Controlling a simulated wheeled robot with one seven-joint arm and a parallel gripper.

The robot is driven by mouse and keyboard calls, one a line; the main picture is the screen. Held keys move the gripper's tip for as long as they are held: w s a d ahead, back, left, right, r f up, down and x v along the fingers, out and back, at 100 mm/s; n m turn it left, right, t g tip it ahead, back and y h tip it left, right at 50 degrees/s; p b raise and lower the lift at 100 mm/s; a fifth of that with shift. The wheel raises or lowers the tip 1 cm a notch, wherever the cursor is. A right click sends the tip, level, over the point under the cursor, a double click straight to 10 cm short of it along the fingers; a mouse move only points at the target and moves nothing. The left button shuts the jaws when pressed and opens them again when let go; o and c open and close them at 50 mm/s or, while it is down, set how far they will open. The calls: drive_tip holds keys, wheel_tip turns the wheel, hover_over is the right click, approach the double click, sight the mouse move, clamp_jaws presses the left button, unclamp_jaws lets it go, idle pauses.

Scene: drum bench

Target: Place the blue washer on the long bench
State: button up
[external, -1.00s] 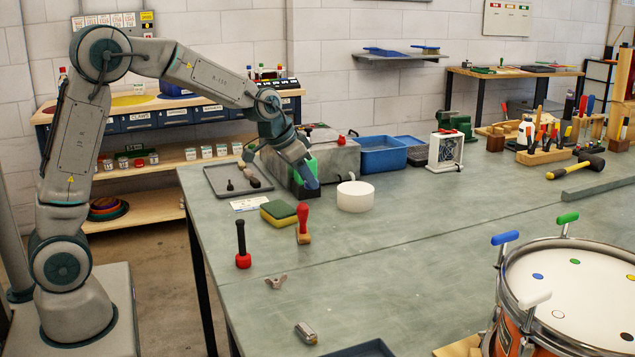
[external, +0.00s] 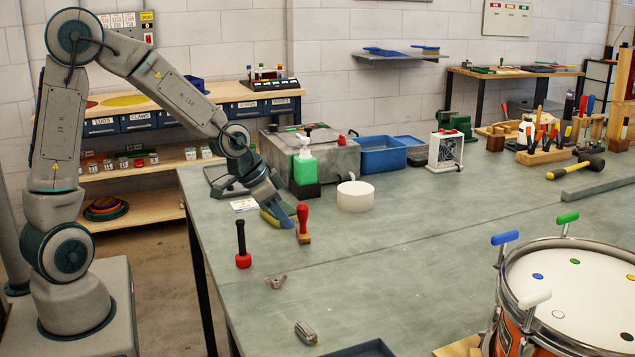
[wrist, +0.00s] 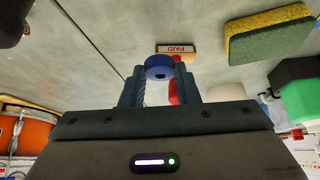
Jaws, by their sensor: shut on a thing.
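My gripper (external: 291,219) is above the long bench (external: 400,245), close to its left end, beside the red-handled stamp (external: 303,225). In the wrist view, my gripper (wrist: 159,72) is shut on the blue washer (wrist: 158,66), a dark blue ring with a small hole held between the fingertips. The washer cannot be made out in the external view. The bench top (wrist: 100,35) fills much of the wrist view. I cannot tell exactly how high the washer is above it.
The yellow-green sponge (wrist: 270,33) lies close by, partly behind my gripper in the external view. A green bottle (external: 305,166), a white round block (external: 355,196), a red-based black-handled tool (external: 242,250) and a wing nut (external: 276,282) stand around. The middle bench is clear.

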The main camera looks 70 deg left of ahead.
drive_tip(key=shift+n+y, duration=0.3)
drive_tip(key=shift+n, duration=0.3)
drive_tip(key=shift+s+d+f+p, duration=0.1)
drive_tip(key=shift+d+f+p, duration=0.15)
drive_tip(key=shift+d+f, duration=0.45)
drive_tip(key=shift+s+d+f+p, duration=0.15)
drive_tip(key=shift+d+f+p, duration=0.25)
drive_tip(key=shift+d, duration=0.55)
drive_tip(key=shift+s+d+f+p, duration=0.1)
drive_tip(key=shift+d+f+p, duration=0.05)
drive_tip(key=shift+d+f, duration=0.6)
drive_tip(key=shift+d, duration=0.15)
